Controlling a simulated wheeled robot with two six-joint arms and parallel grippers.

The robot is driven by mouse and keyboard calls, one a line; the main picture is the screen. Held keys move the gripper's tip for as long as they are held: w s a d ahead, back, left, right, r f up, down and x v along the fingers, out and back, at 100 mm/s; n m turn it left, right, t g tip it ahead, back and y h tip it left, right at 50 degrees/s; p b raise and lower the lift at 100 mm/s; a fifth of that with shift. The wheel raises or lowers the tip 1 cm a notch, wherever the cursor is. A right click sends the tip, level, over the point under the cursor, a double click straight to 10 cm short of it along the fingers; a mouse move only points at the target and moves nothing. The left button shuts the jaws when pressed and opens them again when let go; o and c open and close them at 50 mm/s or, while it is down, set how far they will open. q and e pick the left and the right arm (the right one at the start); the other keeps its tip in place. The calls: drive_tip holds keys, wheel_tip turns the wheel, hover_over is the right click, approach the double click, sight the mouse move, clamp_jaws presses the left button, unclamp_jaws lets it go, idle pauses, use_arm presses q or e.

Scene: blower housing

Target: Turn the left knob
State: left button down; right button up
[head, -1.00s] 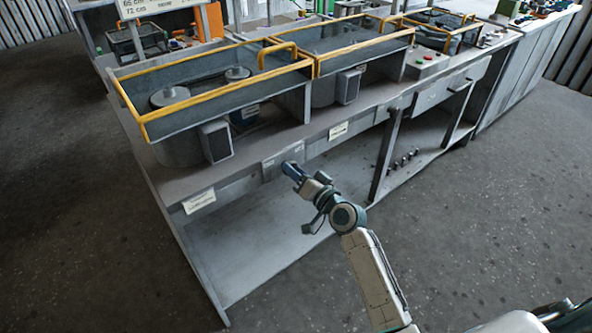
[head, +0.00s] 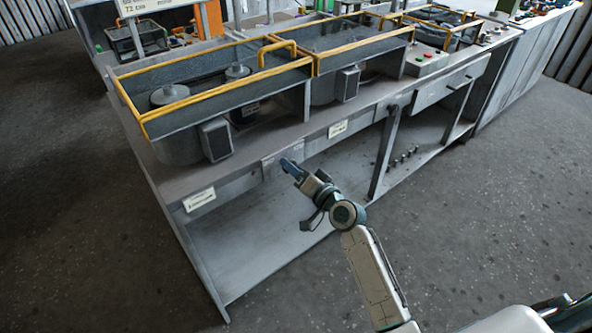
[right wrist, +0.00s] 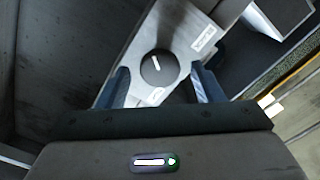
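The knob (right wrist: 158,66) is a dark round disc with a white pointer line, set on a light grey panel (right wrist: 180,38) in the right wrist view. The line tilts slightly from upright, its top to the left. My right gripper (right wrist: 159,76) is open, one blue finger on each side of the knob; I cannot tell whether they touch it. In the head view my right gripper (head: 289,166) is at the front edge of the bench (head: 232,178), where it hides the knob. My left gripper is not in view.
Yellow-railed housings (head: 215,85) stand on the bench above the gripper. A grey box (head: 216,139) sits near the bench edge. The floor (head: 480,200) in front of the bench is clear.

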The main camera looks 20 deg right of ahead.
drive_tip(key=shift+s, duration=0.15)
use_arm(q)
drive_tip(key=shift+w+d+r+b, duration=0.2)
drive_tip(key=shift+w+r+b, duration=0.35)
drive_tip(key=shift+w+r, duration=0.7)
use_arm(e)
drive_tip(key=v, duration=1)
drive_tip(key=shift+s, duration=0.25)
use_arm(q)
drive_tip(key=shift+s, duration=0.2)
use_arm(e)
drive_tip(key=shift+d, duration=0.15)
